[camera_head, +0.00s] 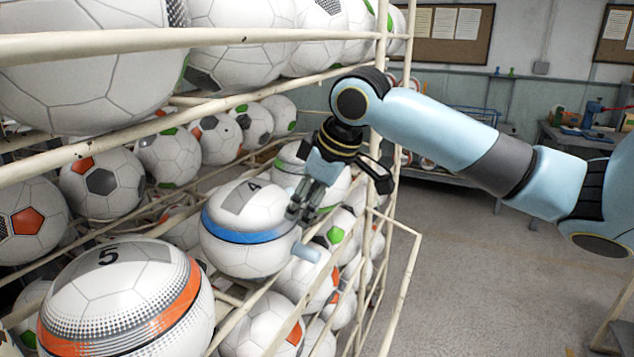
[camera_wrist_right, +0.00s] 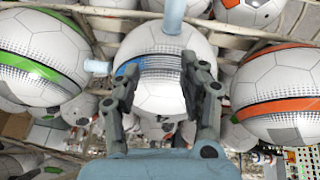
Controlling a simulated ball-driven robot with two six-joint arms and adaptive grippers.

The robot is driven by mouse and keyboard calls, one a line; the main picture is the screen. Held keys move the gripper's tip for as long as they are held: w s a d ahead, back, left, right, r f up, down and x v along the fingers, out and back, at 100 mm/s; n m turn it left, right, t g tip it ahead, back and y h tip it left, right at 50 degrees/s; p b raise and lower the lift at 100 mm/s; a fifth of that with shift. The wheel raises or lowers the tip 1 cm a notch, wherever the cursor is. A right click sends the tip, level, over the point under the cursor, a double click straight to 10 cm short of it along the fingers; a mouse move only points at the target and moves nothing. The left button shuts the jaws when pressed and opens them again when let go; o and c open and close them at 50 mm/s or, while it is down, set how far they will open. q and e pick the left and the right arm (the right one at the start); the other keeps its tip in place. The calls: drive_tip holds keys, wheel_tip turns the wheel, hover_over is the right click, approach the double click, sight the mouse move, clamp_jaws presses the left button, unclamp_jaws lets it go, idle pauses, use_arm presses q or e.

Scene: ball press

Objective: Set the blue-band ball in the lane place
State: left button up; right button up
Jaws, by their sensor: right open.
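The blue-band ball (camera_head: 248,232), white with a grey patch marked 4, sits in the wire rack in the middle of the head view. In the right wrist view, the ball (camera_wrist_right: 158,60) lies ahead of my right gripper, its blue band partly behind the left finger. My right gripper (camera_head: 305,203) is open at the ball's right side, with its fingers spread in front of the ball. I cannot tell whether they touch it. A pale blue peg (camera_head: 305,252) stands by the ball's lower right. My left gripper is not in view.
An orange-band ball (camera_head: 128,300) marked 5 sits nearer in the rack. A green-band ball (camera_wrist_right: 38,60) lies on the other side. A cream rail (camera_head: 90,44) and more balls (camera_head: 240,45) are above. Open floor (camera_head: 480,270) lies to the right.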

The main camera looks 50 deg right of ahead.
drive_tip(key=v, duration=0.7)
idle(0.5)
